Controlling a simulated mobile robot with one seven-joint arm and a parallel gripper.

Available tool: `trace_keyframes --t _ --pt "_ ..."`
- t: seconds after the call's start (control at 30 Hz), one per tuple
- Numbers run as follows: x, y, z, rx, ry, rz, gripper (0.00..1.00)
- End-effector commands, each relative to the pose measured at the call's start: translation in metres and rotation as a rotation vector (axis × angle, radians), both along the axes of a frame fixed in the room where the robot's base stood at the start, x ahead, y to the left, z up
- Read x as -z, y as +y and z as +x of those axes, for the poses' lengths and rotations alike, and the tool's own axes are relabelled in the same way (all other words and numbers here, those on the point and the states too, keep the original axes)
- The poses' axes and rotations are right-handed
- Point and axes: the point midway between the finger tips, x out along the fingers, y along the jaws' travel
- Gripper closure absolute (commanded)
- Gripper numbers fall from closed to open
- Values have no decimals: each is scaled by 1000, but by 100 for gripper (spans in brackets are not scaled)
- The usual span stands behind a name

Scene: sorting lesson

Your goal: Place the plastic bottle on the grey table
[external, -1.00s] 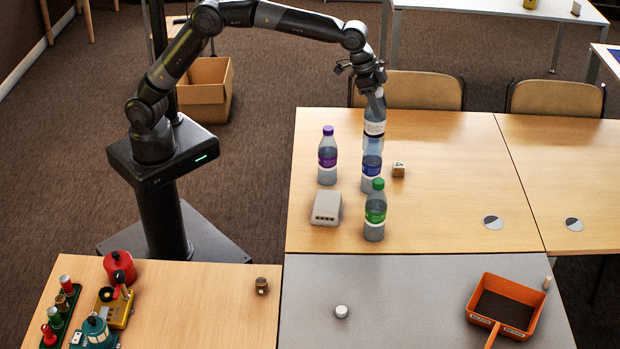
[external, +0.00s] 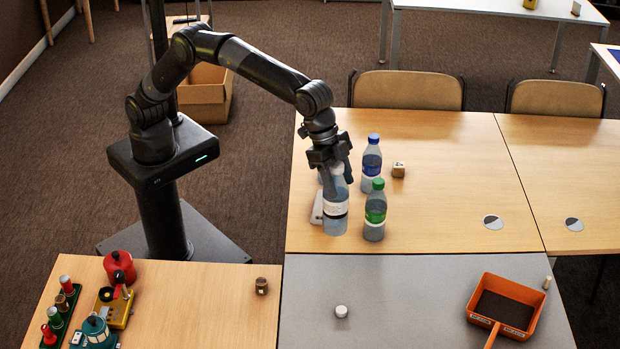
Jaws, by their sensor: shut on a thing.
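My gripper (external: 334,172) is shut on a clear plastic bottle (external: 335,219) with a white and dark label. It holds the bottle upright by its top over the front part of the wooden table. I cannot tell how high the bottle is above the surface. The grey table (external: 410,285) lies in front of the wooden one, just below the bottle in the picture. A green-capped bottle (external: 375,212) stands close to the right of the held bottle. A blue-capped bottle (external: 372,160) stands behind it. The purple-capped bottle is almost wholly hidden behind my gripper.
A grey box (external: 317,208) is partly hidden behind the held bottle. On the grey table are a small white cylinder (external: 341,311) and an orange dustpan (external: 508,304). The middle of the grey table is clear. A small wooden cube (external: 398,169) sits farther back.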

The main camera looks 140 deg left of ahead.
Motion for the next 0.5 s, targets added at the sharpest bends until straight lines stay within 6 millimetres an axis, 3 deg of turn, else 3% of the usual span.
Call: trace_keyframes --t 0.3,0.5 --pt "70 0 -1 0 3 0 81" --pt "94 11 3 -3 1 0 81"
